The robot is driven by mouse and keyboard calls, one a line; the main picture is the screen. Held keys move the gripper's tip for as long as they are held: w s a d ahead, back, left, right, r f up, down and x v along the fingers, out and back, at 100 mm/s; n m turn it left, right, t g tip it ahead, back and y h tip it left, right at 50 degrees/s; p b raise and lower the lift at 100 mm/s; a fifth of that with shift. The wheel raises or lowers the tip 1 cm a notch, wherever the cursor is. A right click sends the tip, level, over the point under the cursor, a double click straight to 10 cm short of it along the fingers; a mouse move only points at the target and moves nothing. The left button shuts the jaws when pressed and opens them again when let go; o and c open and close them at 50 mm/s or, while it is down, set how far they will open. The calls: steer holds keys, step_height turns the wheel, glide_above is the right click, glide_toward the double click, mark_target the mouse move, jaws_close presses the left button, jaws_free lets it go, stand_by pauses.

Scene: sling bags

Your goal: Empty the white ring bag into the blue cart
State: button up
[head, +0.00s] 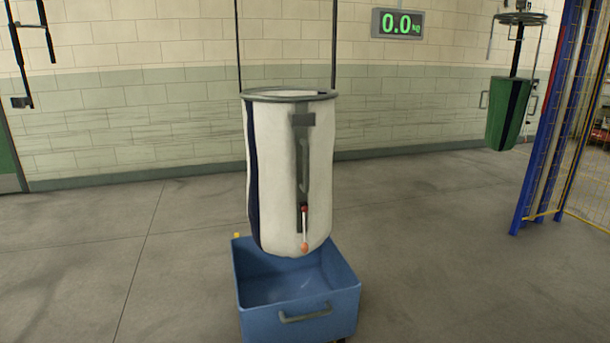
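The white ring bag (275,175) hangs upright from two dark lines, with a grey ring around its top rim. It has a dark blue stripe on its left side and a grey strip down its front. A red and orange pull (304,230) hangs at the lower end of that strip. The blue cart (305,318) stands on the floor below the bag. The bag's bottom overlaps the cart's back part in the picture, and the cart's visible inside looks empty. My gripper is not in view.
A green bag (505,115) hangs at the back right. A blue post with yellow mesh fencing (560,110) stands at the right. A green display (398,24) on the wall reads 0.0 kg. The floor on both sides of the cart is clear.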

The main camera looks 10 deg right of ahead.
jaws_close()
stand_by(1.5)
